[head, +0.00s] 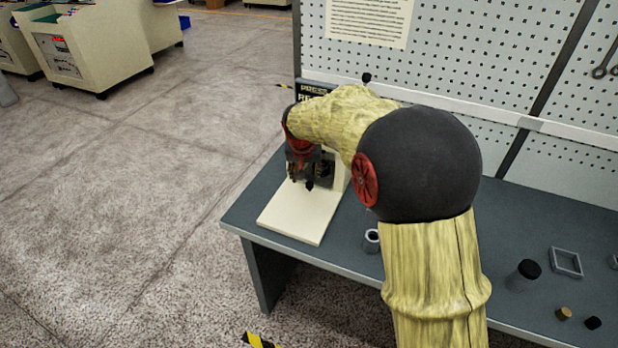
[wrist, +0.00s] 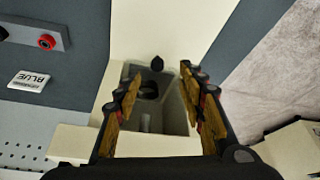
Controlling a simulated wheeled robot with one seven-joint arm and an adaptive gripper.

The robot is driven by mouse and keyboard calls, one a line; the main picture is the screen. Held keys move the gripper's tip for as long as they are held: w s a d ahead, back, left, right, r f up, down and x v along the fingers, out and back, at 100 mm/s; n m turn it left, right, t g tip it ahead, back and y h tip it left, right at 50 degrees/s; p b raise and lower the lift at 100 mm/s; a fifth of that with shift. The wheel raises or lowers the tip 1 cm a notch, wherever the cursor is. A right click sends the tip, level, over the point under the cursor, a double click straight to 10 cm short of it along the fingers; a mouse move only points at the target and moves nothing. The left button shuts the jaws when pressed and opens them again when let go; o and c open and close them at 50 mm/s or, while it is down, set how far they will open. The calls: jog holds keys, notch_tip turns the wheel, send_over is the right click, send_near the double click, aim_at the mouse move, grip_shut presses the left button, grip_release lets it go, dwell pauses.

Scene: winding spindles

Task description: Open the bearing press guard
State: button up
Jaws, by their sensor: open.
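The bearing press stands on a cream base (head: 296,218) at the left end of the bench, largely hidden behind my arm in the head view. In the wrist view, a grey box-like part that looks like the guard (wrist: 172,117) has a small black knob (wrist: 157,63) at its far edge. A dark round part and a pale pin show within its outline. My gripper (wrist: 160,71) is open, its wood-coloured fingers on either side of the knob and apart from it. In the head view my gripper (head: 307,168) is low over the press, partly hidden.
The grey bench (head: 350,263) holds a metal ring (head: 372,240), a dark-capped cylinder (head: 524,274) and a square frame (head: 566,262) to the right. A pegboard (head: 470,60) rises behind. A red button (wrist: 47,41) is beside the press. Open floor lies left.

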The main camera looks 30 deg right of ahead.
aim_at(309, 183)
jog(key=shift+m, duration=0.4)
jog(key=x, duration=0.4)
jog(key=w+d+b+x, duration=0.1)
jog(key=x, duration=0.3)
jog(key=r+x, duration=0.1)
jog(key=x, duration=0.3)
jog(key=shift+w+d+f, duration=0.3)
jog(key=c, duration=0.3)
grip_shut()
